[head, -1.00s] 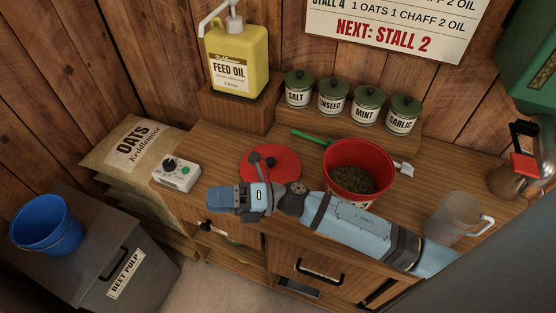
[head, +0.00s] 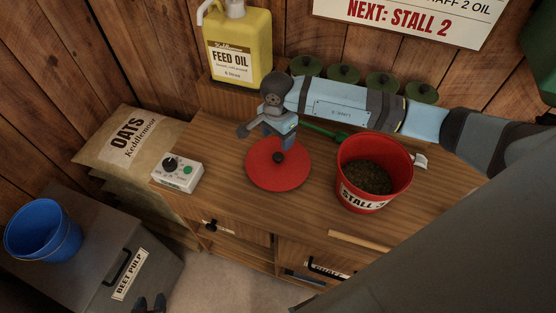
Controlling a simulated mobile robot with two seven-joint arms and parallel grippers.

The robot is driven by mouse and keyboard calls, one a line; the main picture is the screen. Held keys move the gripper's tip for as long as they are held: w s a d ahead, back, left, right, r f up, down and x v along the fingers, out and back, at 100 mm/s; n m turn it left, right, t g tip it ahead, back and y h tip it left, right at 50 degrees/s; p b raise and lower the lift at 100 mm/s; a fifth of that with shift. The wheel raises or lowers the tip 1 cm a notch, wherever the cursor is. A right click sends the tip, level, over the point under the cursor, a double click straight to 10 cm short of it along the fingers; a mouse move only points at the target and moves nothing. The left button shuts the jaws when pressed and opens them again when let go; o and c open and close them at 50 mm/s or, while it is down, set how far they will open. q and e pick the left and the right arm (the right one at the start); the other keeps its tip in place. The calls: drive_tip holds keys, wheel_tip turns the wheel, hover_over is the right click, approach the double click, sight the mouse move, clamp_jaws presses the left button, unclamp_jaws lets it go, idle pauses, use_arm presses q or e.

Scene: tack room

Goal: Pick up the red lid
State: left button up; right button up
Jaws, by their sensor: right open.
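The red lid (head: 262,178), a flat disc with a dark knob (head: 278,157), lies on the wooden counter left of the red bucket. My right gripper (head: 262,138) is open and empty above the lid's back edge, close behind the knob. Its arm reaches in from the right, over the bucket's far side. Whether a finger touches the lid or knob cannot be told. Two dark tips of my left gripper (head: 150,303) show at the bottom edge, by the beet pulp bin; the rest is out of frame.
The red stall bucket (head: 366,206) with dark feed stands right of the lid. A white control box (head: 177,173) is to the left. The yellow feed oil jug (head: 238,52) and green-lidded canisters (head: 306,66) are behind. A wooden stick (head: 360,241) lies in front of the bucket.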

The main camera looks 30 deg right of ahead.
sight(278, 156)
wheel_tip(278, 156, down, 3)
wheel_tip(278, 156, down, 4)
drive_tip(key=shift+f+p, duration=0.1)
drive_tip(key=shift+p, duration=0.85)
drive_tip(key=shift+d+f, duration=0.1)
drive_tip(key=shift+f, duration=0.4)
clamp_jaws()
